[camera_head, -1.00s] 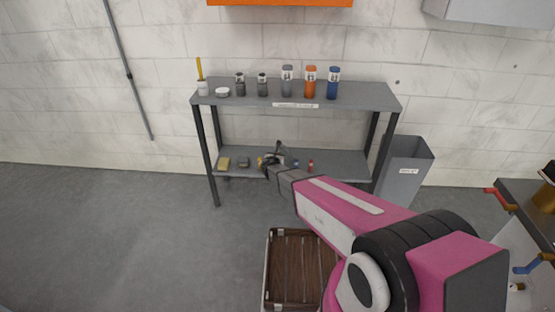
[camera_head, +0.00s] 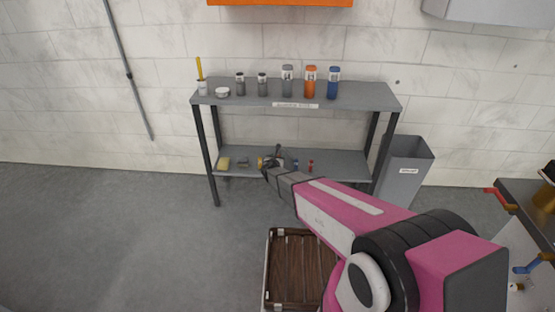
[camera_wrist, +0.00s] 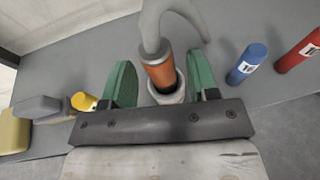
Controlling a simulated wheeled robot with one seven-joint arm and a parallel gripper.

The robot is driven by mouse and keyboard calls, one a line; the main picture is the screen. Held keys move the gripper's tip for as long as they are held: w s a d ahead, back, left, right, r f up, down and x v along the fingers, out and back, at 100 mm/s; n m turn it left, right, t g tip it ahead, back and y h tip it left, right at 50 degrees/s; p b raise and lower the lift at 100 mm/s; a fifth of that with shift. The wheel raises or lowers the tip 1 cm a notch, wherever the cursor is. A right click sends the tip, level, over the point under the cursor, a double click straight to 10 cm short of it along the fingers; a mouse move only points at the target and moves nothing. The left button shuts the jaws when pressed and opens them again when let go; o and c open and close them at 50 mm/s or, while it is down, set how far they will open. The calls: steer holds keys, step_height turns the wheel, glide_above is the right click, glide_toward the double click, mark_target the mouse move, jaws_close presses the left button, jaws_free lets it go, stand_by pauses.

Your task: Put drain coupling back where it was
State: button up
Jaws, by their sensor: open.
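A fitting with a copper-orange collar (camera_wrist: 158,72), a pale grey ring below it and a curved grey hose above stands on the lower shelf (camera_head: 335,163). It looks like the drain coupling, though I cannot be certain. My gripper (camera_wrist: 160,80) is open, with one green finger pad on each side of this fitting. A gap shows beside the left finger; whether the right finger touches the fitting is unclear. In the head view my gripper (camera_head: 272,165) is at the middle of the lower shelf and partly hides the fitting.
Near the fitting are a blue cylinder (camera_wrist: 247,63), a red cylinder (camera_wrist: 302,50), a small yellow part (camera_wrist: 84,101), a grey block (camera_wrist: 40,107) and a yellow sponge-like block (camera_wrist: 14,130). The upper shelf (camera_head: 365,96) holds several bottles. A brown crate (camera_head: 272,270) and a grey bin (camera_head: 404,170) stand on the floor.

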steer(key=v, duration=1.1)
steer(key=s+d+r+m+g+h, duration=0.2)
steer(key=s+d+r+m+g, duration=0.1)
steer(key=d+m, duration=0.35)
steer(key=s+d+r+m+g+h, duration=0.1)
steer(key=s+d+r+m+g, duration=0.15)
steer(key=d+m, duration=0.45)
steer(key=s+d+r+m+g+h, duration=0.2)
steer(key=s+d+r+m+g, duration=0.1)
steer(key=d+m, duration=0.4)
steer(key=s+d+r+m+g+y, duration=0.2)
steer(key=s+r+m+g+y, duration=0.1)
steer(key=s+m, duration=0.3)
steer(key=s+d+r+m+g+y, duration=0.3)
steer(key=s+m+y, duration=0.1)
steer(key=s+m, duration=0.3)
steer(key=shift+s+y, duration=0.4)
steer(key=shift+s, duration=0.2)
steer(key=shift+d, duration=0.1)
